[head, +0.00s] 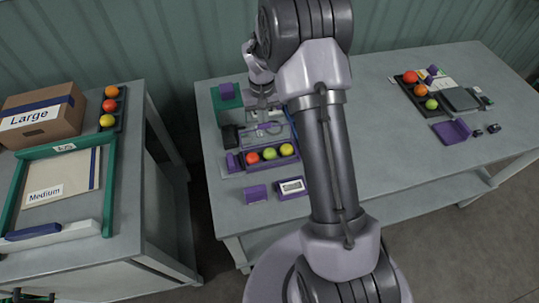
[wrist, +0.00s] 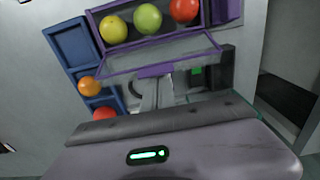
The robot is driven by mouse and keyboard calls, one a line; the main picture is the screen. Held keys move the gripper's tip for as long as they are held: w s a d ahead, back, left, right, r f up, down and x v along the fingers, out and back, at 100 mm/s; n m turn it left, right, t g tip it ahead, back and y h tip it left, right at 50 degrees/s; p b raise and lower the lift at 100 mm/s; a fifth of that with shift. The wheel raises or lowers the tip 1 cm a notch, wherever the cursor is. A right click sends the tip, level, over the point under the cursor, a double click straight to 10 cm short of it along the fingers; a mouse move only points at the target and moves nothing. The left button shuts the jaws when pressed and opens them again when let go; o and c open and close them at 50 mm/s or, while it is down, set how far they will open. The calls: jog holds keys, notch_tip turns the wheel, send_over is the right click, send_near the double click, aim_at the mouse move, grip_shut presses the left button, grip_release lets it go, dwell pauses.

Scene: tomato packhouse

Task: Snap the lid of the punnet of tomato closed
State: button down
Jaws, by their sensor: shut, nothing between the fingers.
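In the wrist view the punnet (wrist: 140,40) is at the top. Its clear lid (head: 270,134) has a purple rim and stands open on the far side; in the wrist view the lid (wrist: 155,57) shows a purple tab on its edge. My gripper (head: 265,108) is beyond the lid, shut and empty. In the wrist view my gripper (wrist: 155,92) points towards the tab; I cannot tell whether it touches.
A blue tray (wrist: 72,45) with loose tomatoes lies beside the punnet. A black device (wrist: 222,70) with a green light is close by. A purple block (head: 256,193) and a white display unit (head: 292,187) are in front. The table's middle right is clear.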

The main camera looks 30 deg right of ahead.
jog(key=shift+s+a+r, duration=0.15)
jog(key=shift+s, duration=0.45)
jog(key=shift+s+a+r, duration=0.1)
jog(key=shift+s+r, duration=0.1)
jog(key=shift+s, duration=0.4)
jog(key=shift+s+a+r, duration=0.15)
jog(key=shift+s, duration=0.45)
notch_tip(320, 180, up, 8)
jog(key=p, duration=0.6)
